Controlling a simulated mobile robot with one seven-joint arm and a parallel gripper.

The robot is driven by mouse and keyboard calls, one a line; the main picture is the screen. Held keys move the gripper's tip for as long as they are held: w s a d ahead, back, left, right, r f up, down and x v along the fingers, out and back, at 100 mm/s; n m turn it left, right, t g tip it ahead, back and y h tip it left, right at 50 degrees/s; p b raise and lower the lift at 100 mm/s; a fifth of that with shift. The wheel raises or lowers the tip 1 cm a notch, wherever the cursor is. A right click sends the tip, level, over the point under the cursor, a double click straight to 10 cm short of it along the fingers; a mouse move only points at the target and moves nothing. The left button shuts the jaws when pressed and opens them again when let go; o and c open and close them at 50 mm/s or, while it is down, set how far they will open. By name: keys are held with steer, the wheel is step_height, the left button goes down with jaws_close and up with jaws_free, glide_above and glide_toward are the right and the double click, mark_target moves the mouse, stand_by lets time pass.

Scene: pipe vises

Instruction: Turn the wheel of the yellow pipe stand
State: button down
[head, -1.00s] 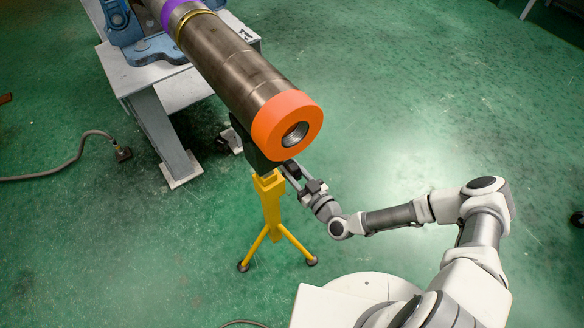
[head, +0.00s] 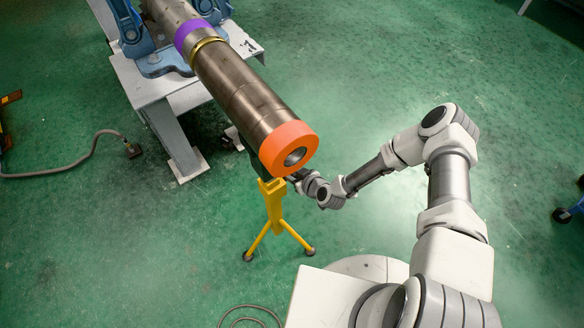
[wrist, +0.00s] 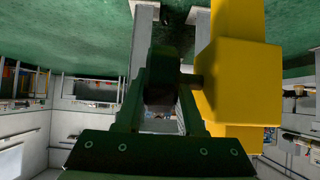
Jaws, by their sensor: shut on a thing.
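The yellow pipe stand (head: 273,208) stands upright on its splayed legs under the orange-ended pipe. It fills the right of the wrist view as a yellow block (wrist: 240,85). A dark wheel or knob (wrist: 160,92) shows in the wrist view beside the stand, joined to it by a short dark shaft. My gripper (wrist: 158,98) has its two fingers around this dark piece and is shut on it. In the head view my gripper (head: 292,178) reaches the stand's top from the right. Its fingertips and the wheel are largely hidden there under the pipe end.
The long metal pipe (head: 243,98), with an orange end ring (head: 288,146), runs just above my gripper. Its far part lies in a blue vise (head: 165,62) on a grey bench (head: 178,135). A cable (head: 70,172) lies at left.

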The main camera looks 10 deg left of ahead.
steer(key=shift+g+h, duration=0.3)
stand_by(0.4)
steer(key=c, duration=0.5)
jaws_free()
steer(key=p+v, duration=0.3)
steer(key=v, duration=1.4)
steer(key=shift+s+d, duration=0.15)
steer(key=shift+s, duration=0.05)
